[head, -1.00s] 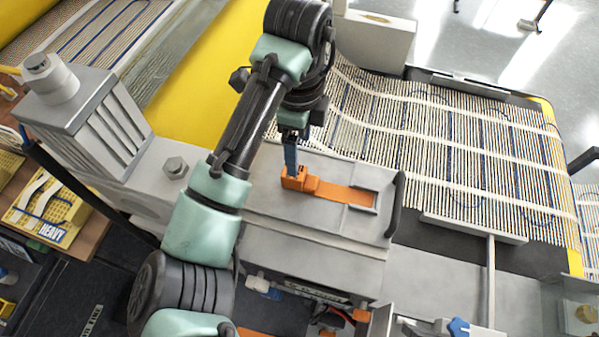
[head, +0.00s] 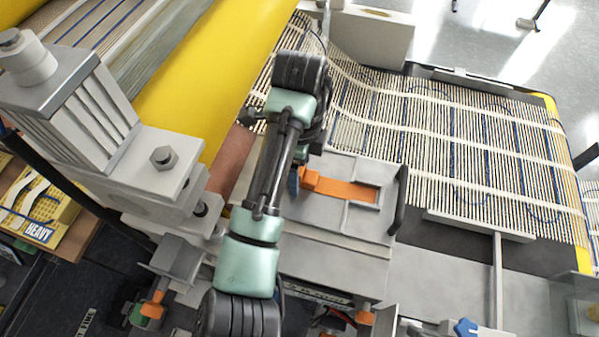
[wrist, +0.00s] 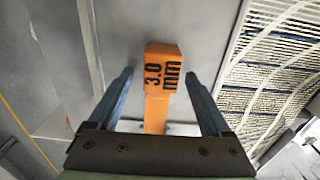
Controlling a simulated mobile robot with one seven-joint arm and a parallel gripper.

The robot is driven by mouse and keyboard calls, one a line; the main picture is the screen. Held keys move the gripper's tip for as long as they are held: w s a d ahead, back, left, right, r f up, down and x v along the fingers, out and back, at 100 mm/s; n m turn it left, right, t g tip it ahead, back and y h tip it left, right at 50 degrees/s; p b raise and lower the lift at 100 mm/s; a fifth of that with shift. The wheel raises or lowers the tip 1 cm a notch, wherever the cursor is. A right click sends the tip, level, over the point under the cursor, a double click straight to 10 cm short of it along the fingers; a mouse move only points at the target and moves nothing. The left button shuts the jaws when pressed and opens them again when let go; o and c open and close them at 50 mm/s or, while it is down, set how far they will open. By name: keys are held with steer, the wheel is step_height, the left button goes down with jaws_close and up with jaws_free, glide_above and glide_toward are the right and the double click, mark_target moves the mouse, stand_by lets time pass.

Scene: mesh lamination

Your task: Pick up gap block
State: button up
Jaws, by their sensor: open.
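The gap block (head: 309,179) is orange, with a raised head and a long flat strip, and lies on the grey plate of the machine. In the wrist view its head (wrist: 163,68) is marked "3.0 mm", and its strip runs back between my fingers. My gripper (wrist: 158,78) is open and empty, with one blue finger on each side of the block in that view. I see gaps between both fingers and the block; the height above it is hard to tell. In the head view my arm hides most of the gripper, and a bit of blue finger shows just left of the head.
A black handle (head: 398,200) stands at the plate's right edge. A ribbed mesh sheet (head: 450,150) lies to the right and behind. A yellow roller (head: 205,75) and a grey bolted housing (head: 75,105) stand to the left.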

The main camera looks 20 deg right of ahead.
jaws_close()
stand_by(0.3)
step_height(320, 180, up, 9)
steer(key=p, duration=0.3)
steer(key=shift+r+p, duration=0.15)
steer(key=shift+p, duration=0.2)
steer(key=shift+r, duration=0.35)
